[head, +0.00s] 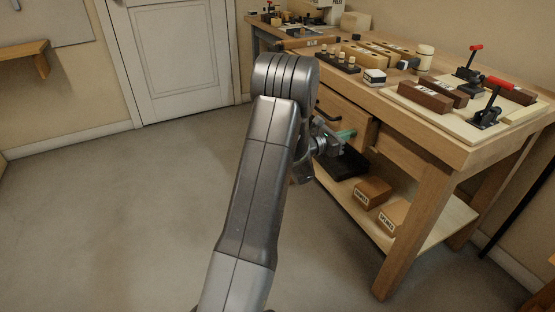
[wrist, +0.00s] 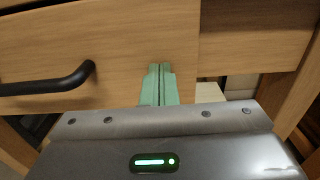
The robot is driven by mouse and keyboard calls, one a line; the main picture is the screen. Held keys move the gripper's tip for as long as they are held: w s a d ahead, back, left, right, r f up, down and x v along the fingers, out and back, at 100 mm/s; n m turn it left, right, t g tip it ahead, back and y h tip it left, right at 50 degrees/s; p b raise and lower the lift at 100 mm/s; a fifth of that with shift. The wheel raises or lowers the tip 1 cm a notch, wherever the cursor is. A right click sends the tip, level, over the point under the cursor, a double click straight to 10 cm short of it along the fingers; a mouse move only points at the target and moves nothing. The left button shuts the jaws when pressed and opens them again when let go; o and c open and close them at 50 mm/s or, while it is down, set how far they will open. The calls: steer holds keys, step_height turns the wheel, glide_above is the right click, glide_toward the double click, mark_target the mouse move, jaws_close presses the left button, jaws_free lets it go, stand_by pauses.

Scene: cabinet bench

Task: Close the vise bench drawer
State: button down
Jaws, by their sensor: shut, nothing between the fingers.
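The vise bench drawer (head: 358,122) has a plain wooden front under the bench top. It seems to stand a little forward of the panel beside it; how far is hard to tell. In the wrist view, the drawer front (wrist: 120,40) fills the upper left, with a black bar handle (wrist: 50,84) at left. My gripper (head: 345,134) is shut and empty, its green fingers together. In the wrist view its fingertips (wrist: 160,70) are at the lower right of the drawer front, right of the handle. Whether they touch it is unclear. My arm hides part of the drawer in the head view.
The wooden bench (head: 455,152) carries clamps, blocks and tools on top. Its lower shelf (head: 430,232) holds a black tray (head: 347,163) and cardboard boxes (head: 372,191). A bench leg (head: 405,240) stands right of my gripper. The floor to the left is clear.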

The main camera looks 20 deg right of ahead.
mark_target(359, 130)
steer(key=d, duration=0.4)
steer(key=shift+w+d+b, duration=0.15)
steer(key=shift+d+b, duration=0.1)
steer(key=shift+b, duration=0.05)
steer(key=shift+d+r, duration=0.15)
steer(key=shift+r, duration=0.05)
steer(key=shift+r, duration=0.1)
steer(key=shift+w, duration=0.1)
